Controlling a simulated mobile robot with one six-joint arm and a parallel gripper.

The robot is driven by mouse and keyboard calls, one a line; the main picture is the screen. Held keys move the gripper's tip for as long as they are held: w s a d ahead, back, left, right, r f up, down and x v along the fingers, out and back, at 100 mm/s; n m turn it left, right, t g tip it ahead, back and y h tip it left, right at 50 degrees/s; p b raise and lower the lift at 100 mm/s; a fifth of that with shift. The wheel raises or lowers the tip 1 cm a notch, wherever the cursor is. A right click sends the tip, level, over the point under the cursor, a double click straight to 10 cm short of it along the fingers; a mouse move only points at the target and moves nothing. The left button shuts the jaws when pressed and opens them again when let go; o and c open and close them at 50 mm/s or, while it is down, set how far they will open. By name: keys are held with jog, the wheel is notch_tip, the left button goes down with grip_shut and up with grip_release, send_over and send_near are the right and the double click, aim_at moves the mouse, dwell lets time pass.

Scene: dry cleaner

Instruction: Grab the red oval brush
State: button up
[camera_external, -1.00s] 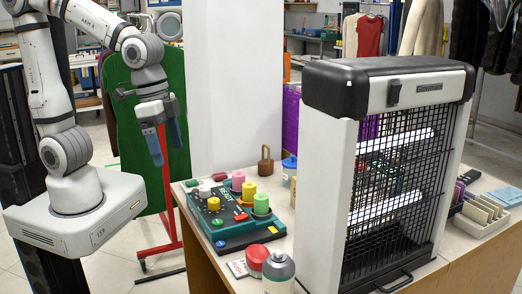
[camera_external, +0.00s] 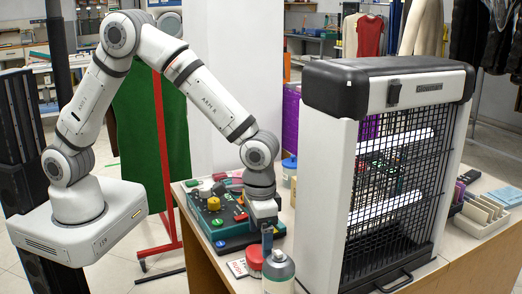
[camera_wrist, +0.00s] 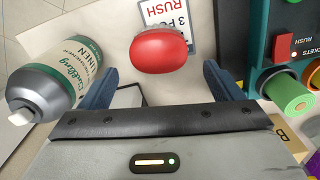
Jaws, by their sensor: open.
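The red oval brush (camera_external: 254,258) lies near the front edge of the table, red back up, with pale bristles just showing. In the wrist view the brush (camera_wrist: 160,50) is just beyond my fingertips, centred between them. My gripper (camera_external: 267,243) points down over the table, behind and slightly right of the brush. In the wrist view my gripper (camera_wrist: 161,72) has its two blue fingers spread wide with nothing held. The gap between fingers and brush in height is hard to tell.
A spray can (camera_external: 279,269) stands close beside the brush, near one finger in the wrist view (camera_wrist: 60,75). A RUSH card (camera_wrist: 166,12) lies by the brush. The teal control panel (camera_external: 225,238) with coloured rolls is behind. A large caged heater-like unit (camera_external: 345,90) stands right.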

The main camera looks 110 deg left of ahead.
aim_at(258, 251)
jog(key=f, duration=0.3)
jog(key=f+p, duration=0.1)
jog(key=f, duration=0.2)
jog(key=shift+s+d+f, duration=0.1)
jog(key=shift+s+d, duration=0.1)
jog(key=c, duration=1.1)
